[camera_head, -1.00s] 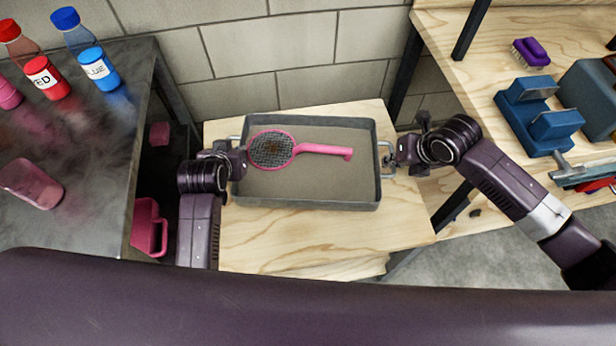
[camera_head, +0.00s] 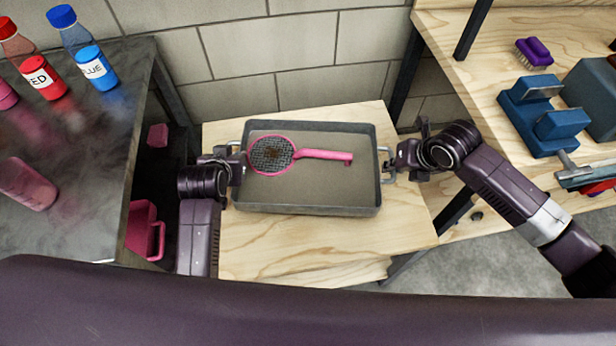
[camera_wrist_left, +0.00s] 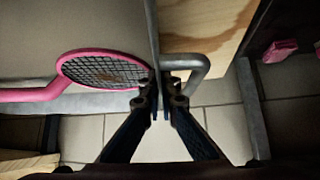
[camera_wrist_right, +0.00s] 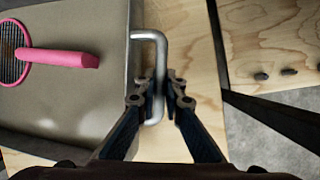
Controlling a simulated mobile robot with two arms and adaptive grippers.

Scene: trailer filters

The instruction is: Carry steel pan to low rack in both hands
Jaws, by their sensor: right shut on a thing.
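The grey steel pan (camera_head: 345,195) is at or just over a light wooden surface in the middle of the head view; contact cannot be told. A pink-handled round mesh strainer (camera_head: 322,155) lies inside it. My right gripper (camera_head: 395,163) is shut on the pan's right handle, and the right wrist view shows the handle bar (camera_wrist_right: 158,50) between its fingers. My left gripper (camera_head: 235,162) is at the pan's left handle. In the left wrist view its fingertips (camera_wrist_left: 163,88) are close together beside the pan wall and handle (camera_wrist_left: 205,65); their grip is unclear.
A dark metal table (camera_head: 95,220) with red (camera_head: 35,75) and blue (camera_head: 92,65) bottles stands left. A pink container (camera_head: 143,230) sits below its edge. A wooden bench (camera_head: 470,80) at right holds a blue vise-like tool (camera_head: 540,115) and a purple brush (camera_head: 533,50). A block wall is behind.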

